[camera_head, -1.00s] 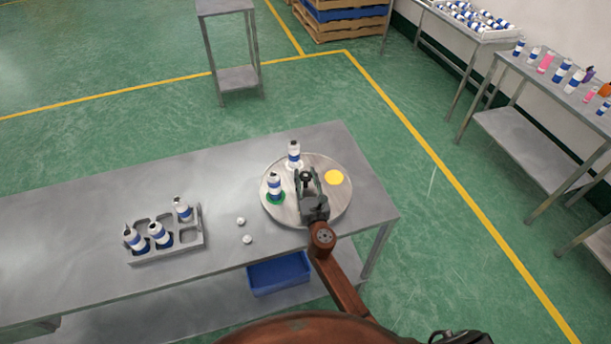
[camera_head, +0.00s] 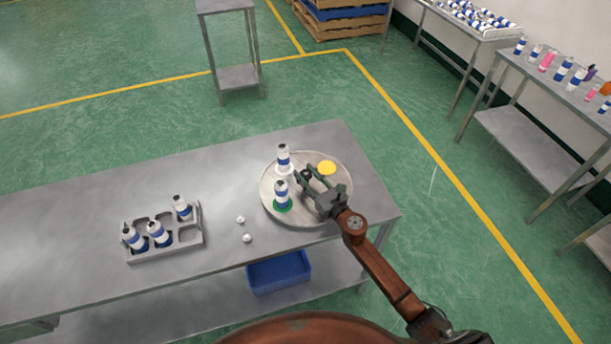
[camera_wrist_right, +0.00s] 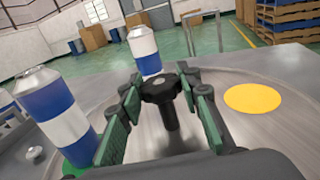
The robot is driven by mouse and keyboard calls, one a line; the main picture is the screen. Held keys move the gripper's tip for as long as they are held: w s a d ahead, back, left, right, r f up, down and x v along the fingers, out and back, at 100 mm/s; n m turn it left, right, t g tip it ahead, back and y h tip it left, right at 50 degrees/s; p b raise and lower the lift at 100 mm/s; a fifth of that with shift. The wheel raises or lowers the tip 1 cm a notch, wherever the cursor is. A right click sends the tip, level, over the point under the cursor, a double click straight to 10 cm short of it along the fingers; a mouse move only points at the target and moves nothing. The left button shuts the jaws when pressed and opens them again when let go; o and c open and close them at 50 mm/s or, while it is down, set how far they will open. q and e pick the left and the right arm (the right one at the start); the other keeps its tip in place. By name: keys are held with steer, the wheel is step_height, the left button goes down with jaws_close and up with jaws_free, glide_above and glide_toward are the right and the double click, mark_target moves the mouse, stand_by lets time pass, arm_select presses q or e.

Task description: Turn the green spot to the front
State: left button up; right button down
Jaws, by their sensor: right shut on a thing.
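A round grey turntable (camera_head: 335,205) stands on the table's right end. Its green spot (camera_head: 283,208) is at the front left, under a blue-and-white can (camera_head: 281,192). Its yellow spot (camera_head: 327,167) is at the back right, bare; it also shows in the wrist view (camera_wrist_right: 252,98). A second blue-and-white can (camera_head: 283,155) stands on a white spot at the back left. My right gripper (camera_head: 308,178) is shut on the black knob (camera_wrist_right: 160,88) at the turntable's middle, a finger on either side in the wrist view. My left gripper is out of view.
A grey rack (camera_head: 165,254) with 3 cans stands to the left on the table (camera_head: 90,215). Two small white caps (camera_head: 247,238) lie between rack and turntable. A blue bin (camera_head: 279,272) sits on the shelf below. More bottles stand on tables at the right.

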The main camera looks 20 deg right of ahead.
steer(key=shift+y, duration=0.3)
stand_by(0.4)
steer(key=c, duration=1.4)
jaws_free()
steer(key=v, duration=1.2)
steer(key=shift+r, duration=0.1)
